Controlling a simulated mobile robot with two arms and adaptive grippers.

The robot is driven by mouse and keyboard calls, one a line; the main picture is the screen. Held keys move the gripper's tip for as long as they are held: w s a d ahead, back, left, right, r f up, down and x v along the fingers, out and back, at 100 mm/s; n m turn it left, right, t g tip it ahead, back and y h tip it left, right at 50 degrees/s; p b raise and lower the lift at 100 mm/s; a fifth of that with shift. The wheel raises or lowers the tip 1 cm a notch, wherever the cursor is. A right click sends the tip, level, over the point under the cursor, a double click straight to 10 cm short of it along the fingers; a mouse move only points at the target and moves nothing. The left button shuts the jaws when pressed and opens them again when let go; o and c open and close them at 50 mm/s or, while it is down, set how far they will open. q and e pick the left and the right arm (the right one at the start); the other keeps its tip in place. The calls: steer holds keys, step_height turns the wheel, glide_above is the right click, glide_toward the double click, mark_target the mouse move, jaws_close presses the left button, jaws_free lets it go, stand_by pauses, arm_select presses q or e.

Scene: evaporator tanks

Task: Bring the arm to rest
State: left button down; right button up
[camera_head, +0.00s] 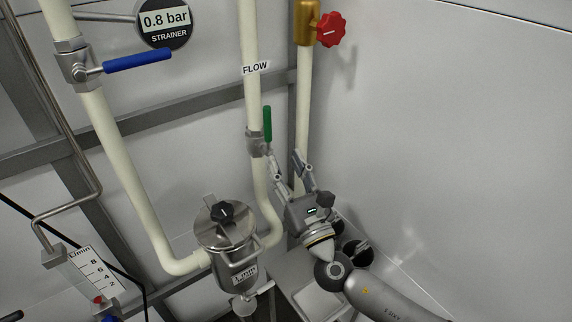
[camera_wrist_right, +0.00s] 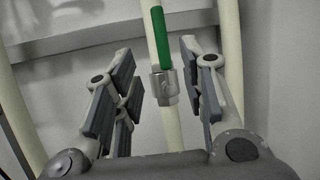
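My right arm (camera_head: 385,297) comes in from the lower right in the head view. Its right gripper (camera_head: 287,158) points up towards the green-handled valve and is open, with nothing between the fingers. In the right wrist view the gripper (camera_wrist_right: 167,85) also shows open, its two fingers wide apart. The green handle (camera_wrist_right: 162,37) stands upright along the pipe, beyond the fingertips; it also shows upright in the head view (camera_head: 267,123). The fingers look apart from the valve body (camera_wrist_right: 164,87). My left gripper is not in view.
A metal strainer (camera_head: 226,232) with a black knob stands left of the gripper. A blue-handled valve (camera_head: 138,61), a gauge reading 0.8 bar (camera_head: 165,20) and a red knob valve (camera_head: 331,29) are on the pipes. The white wall (camera_head: 460,150) at right is clear.

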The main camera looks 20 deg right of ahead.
steer(key=s+d+f+m+g+h, duration=0.45)
steer(key=d+f+m, duration=0.2)
steer(key=m, duration=0.55)
steer(key=s+d+f+m+g+h, duration=0.45)
steer(key=f+m, duration=0.25)
steer(key=m, duration=0.4)
steer(key=s+a+f+m+g+y, duration=0.25)
steer(key=s+f+m+g, duration=0.3)
steer(key=s, duration=0.45)
steer(key=s+a+f+m+g+y, duration=0.2)
steer(key=s+f+m+g+y, duration=0.15)
steer(key=s+f+m, duration=0.5)
steer(key=s+f+n+g, duration=0.1)
steer(key=s+f+g, duration=0.15)
steer(key=f, duration=2.15)
steer(key=s+d+f, duration=0.3)
steer(key=s+f, duration=1.3)
steer(key=s, duration=0.1)
steer(key=shift+s+g+h, duration=0.2)
steer(key=shift+g+h, duration=0.1)
steer(key=shift+g, duration=0.15)
